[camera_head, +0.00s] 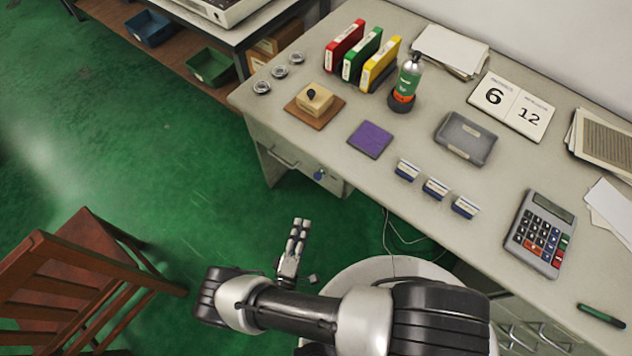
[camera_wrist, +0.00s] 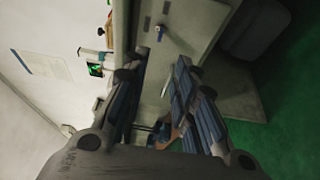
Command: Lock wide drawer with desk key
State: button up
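The blue-headed desk key (camera_head: 319,174) sticks out of the front of a drawer (camera_head: 298,168) under the left end of the desk. The drawer front has a pale bar handle to the left of the key and looks closed. In the wrist view, the key (camera_wrist: 161,32) shows beyond the fingertips, standing out from the pale drawer front (camera_wrist: 190,25). My gripper (camera_head: 299,222) is in front of the desk, below and apart from the key. In the wrist view, my gripper (camera_wrist: 160,63) has its fingers spread with nothing held between them.
The desk top (camera_head: 325,145) holds a wooden stamp block, binders, a bottle, a purple pad, a grey tray and a calculator (camera_head: 540,233). A wooden chair (camera_head: 85,270) stands at the lower left. Green floor (camera_head: 190,180) is open between chair and desk. More drawers show at lower right.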

jog(key=b+x, duration=0.3)
jog(key=x, duration=1.4)
jog(key=shift+d, duration=0.2)
jog(key=shift+c, duration=0.3)
grip_shut()
